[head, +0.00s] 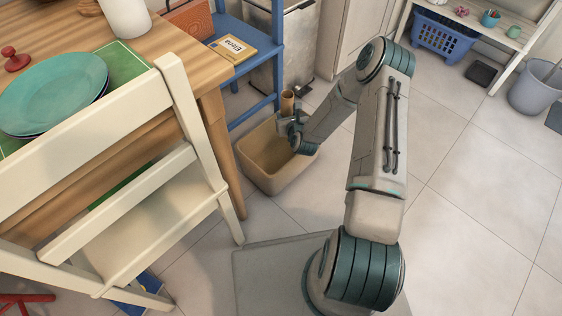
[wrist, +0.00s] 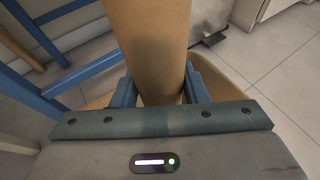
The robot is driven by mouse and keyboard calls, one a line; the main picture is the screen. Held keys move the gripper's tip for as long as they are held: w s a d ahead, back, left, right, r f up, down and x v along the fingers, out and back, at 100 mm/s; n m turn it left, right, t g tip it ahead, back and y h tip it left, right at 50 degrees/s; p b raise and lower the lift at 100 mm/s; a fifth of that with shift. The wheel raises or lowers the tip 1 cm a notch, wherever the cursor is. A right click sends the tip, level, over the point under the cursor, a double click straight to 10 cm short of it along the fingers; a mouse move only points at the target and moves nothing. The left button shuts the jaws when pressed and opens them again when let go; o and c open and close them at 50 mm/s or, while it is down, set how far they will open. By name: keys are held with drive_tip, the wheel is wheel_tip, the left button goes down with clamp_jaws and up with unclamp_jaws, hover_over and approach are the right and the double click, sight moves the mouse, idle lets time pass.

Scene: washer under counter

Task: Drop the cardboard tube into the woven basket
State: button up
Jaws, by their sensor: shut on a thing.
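The cardboard tube (head: 287,103) is brown and stands upright between the fingers of my gripper (head: 291,124). In the wrist view the tube (wrist: 150,45) fills the space between the two blue fingers of my gripper (wrist: 158,88), which is shut on it. The tan basket (head: 262,160) stands on the floor beside the wooden table, and my gripper is over its far right part. In the wrist view a strip of the basket (wrist: 228,88) shows behind the fingers. The tube's lower end is hidden, so I cannot tell how far it is above the basket floor.
A blue shelf frame (head: 262,60) stands just behind the basket, and a wooden table (head: 215,110) and a cream chair (head: 150,190) are to its left. A blue laundry basket (head: 443,36) and a grey bucket (head: 535,92) are farther off.

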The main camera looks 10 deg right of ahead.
wheel_tip(320, 180, down, 11)
drive_tip(key=b, duration=0.5)
drive_tip(key=shift+w+b, duration=0.15)
drive_tip(key=shift+b, duration=0.15)
drive_tip(key=o, duration=1)
drive_tip(key=shift+o, duration=0.2)
drive_tip(key=p+v, duration=0.5)
drive_tip(key=v, duration=0.8)
drive_tip(key=shift+s+r+p, duration=0.2)
drive_tip(key=shift+s+p, duration=0.1)
drive_tip(key=shift+s, duration=0.05)
drive_tip(key=shift+d, duration=0.1)
